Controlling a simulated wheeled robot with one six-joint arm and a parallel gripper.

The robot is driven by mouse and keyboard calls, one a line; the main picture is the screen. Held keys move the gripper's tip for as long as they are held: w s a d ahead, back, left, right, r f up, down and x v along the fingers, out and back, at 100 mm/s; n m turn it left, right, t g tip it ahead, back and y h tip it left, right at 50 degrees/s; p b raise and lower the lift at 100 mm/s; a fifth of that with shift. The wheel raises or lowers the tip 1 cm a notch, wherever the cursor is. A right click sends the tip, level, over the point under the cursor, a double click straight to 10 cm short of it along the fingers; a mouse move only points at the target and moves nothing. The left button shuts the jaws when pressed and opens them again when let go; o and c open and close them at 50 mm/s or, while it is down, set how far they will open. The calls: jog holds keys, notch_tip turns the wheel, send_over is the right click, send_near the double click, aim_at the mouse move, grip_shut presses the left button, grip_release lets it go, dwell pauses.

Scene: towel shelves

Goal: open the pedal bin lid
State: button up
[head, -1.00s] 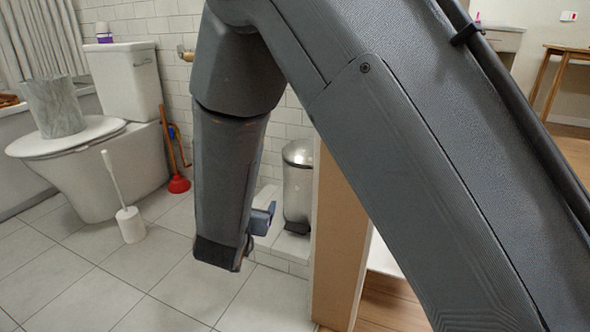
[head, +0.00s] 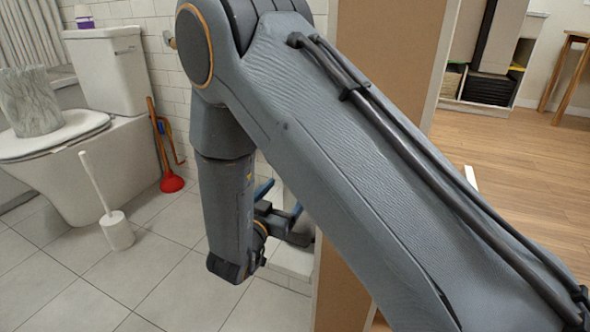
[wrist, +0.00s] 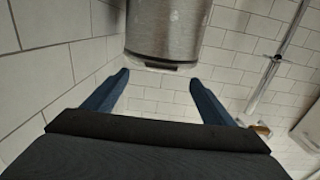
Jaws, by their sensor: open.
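The pedal bin (wrist: 168,28) is a brushed-metal cylinder at the top middle of the wrist view. Its near end has a dark band with a small slot-like detail. The top of the wrist picture cuts the bin off. In the head view my arm hides most or all of the bin. My gripper (wrist: 157,88) is open and empty, its two blue fingers spread apart. The bin's end lies beyond the fingertips, roughly centred between them, with no contact visible. In the head view my gripper (head: 281,200) is partly hidden behind my forearm.
A brown panel edge (head: 345,270) stands close to the right of my gripper. A toilet (head: 85,155), a white toilet brush (head: 117,232) and a red plunger (head: 171,182) are to the left. Tiled floor (head: 170,285) is free at the front left.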

jog(key=b+x, duration=0.3)
jog(key=x, duration=0.4)
jog(key=shift+w+b, duration=0.4)
jog(key=shift+w, duration=0.05)
jog(key=shift+r, duration=0.1)
jog(key=c, duration=1.5)
